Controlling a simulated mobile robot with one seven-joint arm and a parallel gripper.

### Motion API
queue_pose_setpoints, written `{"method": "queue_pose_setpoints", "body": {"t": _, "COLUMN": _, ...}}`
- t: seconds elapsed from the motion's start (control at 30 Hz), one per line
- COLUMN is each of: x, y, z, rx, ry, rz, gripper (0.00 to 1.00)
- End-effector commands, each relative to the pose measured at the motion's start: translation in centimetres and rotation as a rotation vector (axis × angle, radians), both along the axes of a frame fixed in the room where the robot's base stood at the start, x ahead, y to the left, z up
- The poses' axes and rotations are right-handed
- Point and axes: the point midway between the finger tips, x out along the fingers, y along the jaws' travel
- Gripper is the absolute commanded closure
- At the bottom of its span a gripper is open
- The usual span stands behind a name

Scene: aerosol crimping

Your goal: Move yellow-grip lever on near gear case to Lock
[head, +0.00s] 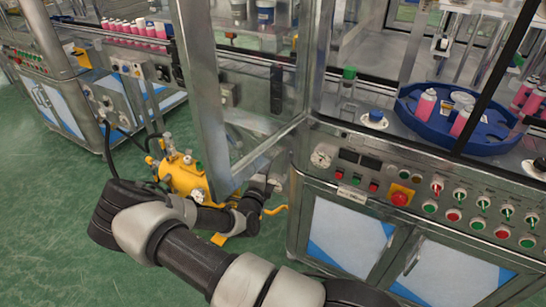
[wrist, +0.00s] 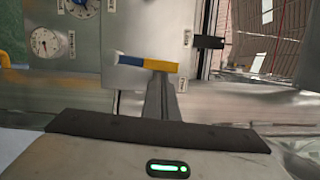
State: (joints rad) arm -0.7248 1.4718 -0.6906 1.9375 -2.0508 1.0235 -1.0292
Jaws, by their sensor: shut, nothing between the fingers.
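In the wrist view a lever (wrist: 150,63) with a yellow and blue grip and a pale left end lies nearly level across a grey metal case (wrist: 125,82). My gripper (wrist: 163,79) is shut and empty. Its grey fingers point at the lever, and their tips appear just below the yellow part; I cannot tell whether they touch it. In the head view my gripper (head: 268,184) is low beside the machine's left side, partly behind the door frame. The lever cannot be made out there, and any Lock marking is too small to read.
Round gauges (wrist: 45,42) sit left of the lever and a black latch (wrist: 208,42) sits to its right. In the head view a yellow tank (head: 185,176) stands beside my arm, and a glazed door frame (head: 213,150) hangs above it. Green floor is clear at left.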

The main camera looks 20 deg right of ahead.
Motion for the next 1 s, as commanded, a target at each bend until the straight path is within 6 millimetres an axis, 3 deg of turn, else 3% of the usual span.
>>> {"method": "queue_pose_setpoints", "body": {"t": 0.1, "x": 0.8, "y": 0.7, "z": 1.0, "rx": -0.068, "ry": 0.086, "rz": 0.004, "gripper": 1.0}}
{"method": "queue_pose_setpoints", "body": {"t": 0.5, "x": 2.9, "y": 2.3, "z": 0.9, "rx": -0.27, "ry": 0.346, "rz": 0.002, "gripper": 1.0}}
{"method": "queue_pose_setpoints", "body": {"t": 1.0, "x": 4.0, "y": 3.1, "z": 0.6, "rx": -0.302, "ry": 0.388, "rz": 0.0, "gripper": 1.0}}
